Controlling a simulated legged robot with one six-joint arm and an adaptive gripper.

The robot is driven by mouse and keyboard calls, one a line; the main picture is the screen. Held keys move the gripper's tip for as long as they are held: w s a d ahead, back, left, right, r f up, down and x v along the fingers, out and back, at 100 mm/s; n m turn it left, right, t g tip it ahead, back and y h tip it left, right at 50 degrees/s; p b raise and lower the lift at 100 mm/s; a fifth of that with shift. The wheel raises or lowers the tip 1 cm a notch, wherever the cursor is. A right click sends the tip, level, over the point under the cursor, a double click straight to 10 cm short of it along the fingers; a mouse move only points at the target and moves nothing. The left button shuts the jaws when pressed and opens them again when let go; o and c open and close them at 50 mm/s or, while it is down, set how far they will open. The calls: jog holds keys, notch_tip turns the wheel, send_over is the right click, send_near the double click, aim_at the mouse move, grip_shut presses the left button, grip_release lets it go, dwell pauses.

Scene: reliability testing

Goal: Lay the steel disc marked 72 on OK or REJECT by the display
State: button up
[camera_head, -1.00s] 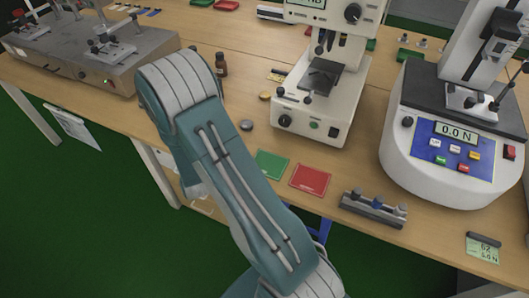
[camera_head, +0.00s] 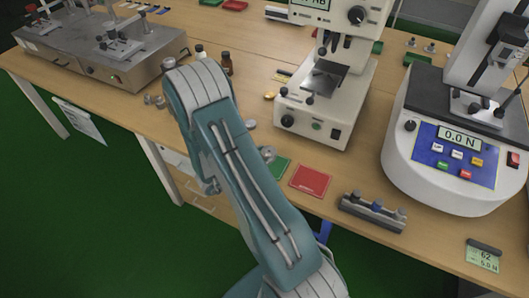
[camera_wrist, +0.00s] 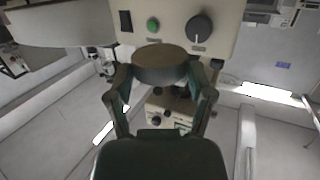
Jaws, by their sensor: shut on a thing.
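In the wrist view my gripper (camera_wrist: 160,78) is shut on a steel disc (camera_wrist: 160,60), held between both fingertips; its marking cannot be read. In the head view my arm hides most of the gripper. A small grey round thing (camera_head: 267,153), probably the held disc, shows at the upper left of the green card (camera_head: 281,168). Whether it touches the card cannot be told. The red card (camera_head: 311,180) lies right of the green one, bare. Their lettering is too small to read. The tester's display (camera_head: 312,4) is cut by the top edge and not clearly legible.
The cream tester (camera_head: 318,115) stands behind the cards. A white force tester (camera_head: 440,160) reading 0.0 N stands right. A fixture with knobs (camera_head: 372,210) lies near the front edge. Another grey disc (camera_head: 250,125), several small discs (camera_head: 155,101) and bottles (camera_head: 227,63) are near my arm.

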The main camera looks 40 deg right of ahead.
jog(key=f, duration=0.3)
jog(key=shift+a+f, duration=0.35)
jog(key=shift+a, duration=0.05)
jog(key=shift+d+f, duration=0.3)
jog(key=shift+f, duration=0.45)
jog(key=shift+a, duration=0.35)
jog(key=shift+d+f, duration=0.1)
jog(key=shift+f, duration=0.45)
jog(key=o, duration=1.3)
jog(key=a, duration=0.4)
jog(key=a+r, duration=0.1)
jog(key=a, duration=0.7)
jog(key=shift+w+r, duration=0.3)
jog(key=shift+r, duration=0.05)
